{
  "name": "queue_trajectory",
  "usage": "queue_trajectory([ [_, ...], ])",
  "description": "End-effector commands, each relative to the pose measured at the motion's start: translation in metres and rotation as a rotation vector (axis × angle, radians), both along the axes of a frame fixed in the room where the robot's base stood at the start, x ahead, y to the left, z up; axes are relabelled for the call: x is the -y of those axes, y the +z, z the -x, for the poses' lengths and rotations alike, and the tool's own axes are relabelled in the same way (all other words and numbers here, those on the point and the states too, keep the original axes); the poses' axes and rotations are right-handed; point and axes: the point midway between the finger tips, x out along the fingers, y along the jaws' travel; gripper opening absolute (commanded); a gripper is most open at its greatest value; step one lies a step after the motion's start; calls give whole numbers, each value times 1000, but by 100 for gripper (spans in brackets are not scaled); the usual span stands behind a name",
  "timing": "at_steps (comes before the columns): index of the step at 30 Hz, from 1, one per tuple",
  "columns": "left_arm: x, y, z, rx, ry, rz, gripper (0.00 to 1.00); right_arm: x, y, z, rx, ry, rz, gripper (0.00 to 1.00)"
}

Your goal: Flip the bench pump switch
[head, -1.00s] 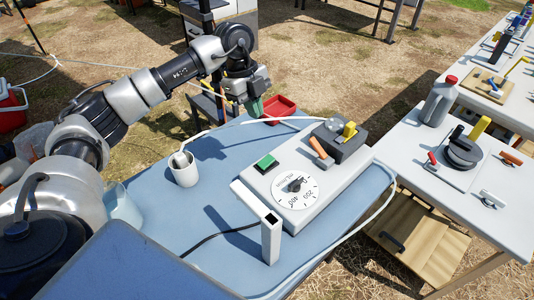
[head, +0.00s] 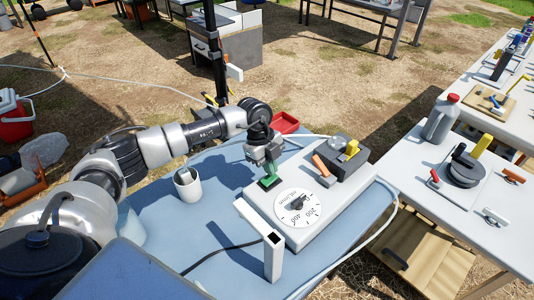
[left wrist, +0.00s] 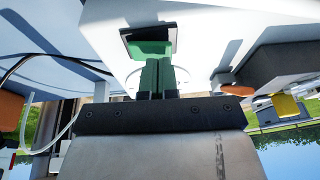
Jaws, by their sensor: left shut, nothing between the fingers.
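The bench pump (head: 305,222) is a light grey box on the blue table, with a round white dial (head: 298,208) and a green switch (head: 269,183) at its left corner. In the left wrist view the green switch (left wrist: 150,34) sits in a black frame. My left gripper (head: 270,169) is shut and empty, right at the switch. Its green fingertips (left wrist: 157,66) reach the switch's near edge in the wrist view. They seem to touch it, but exact contact is hard to tell. The gripper partly hides the switch. My right gripper is not in view.
An orange lever (head: 323,166) and a dark block with a yellow part (head: 351,149) are on the pump's far side. A white cup (head: 188,188) stands left, and a white upright post (head: 273,258) stands in front. A red tray (head: 285,123) lies behind. Hoses cross the table.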

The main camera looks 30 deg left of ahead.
Motion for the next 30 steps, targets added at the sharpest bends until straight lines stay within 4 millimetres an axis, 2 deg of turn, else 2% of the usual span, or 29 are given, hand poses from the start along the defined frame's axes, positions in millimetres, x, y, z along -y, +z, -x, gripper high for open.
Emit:
queue_trajectory([
  [4, 0, -8, -1, -2, -1, -1, 0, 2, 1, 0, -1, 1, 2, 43],
  [14, 0, -8, -1, -2, -1, -1, 0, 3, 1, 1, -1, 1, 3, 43],
  [22, 1, -15, -1, -151, -1, -53, 0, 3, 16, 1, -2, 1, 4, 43],
  [30, 1, -20, 1, -150, -3, -52, 0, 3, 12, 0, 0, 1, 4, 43],
])
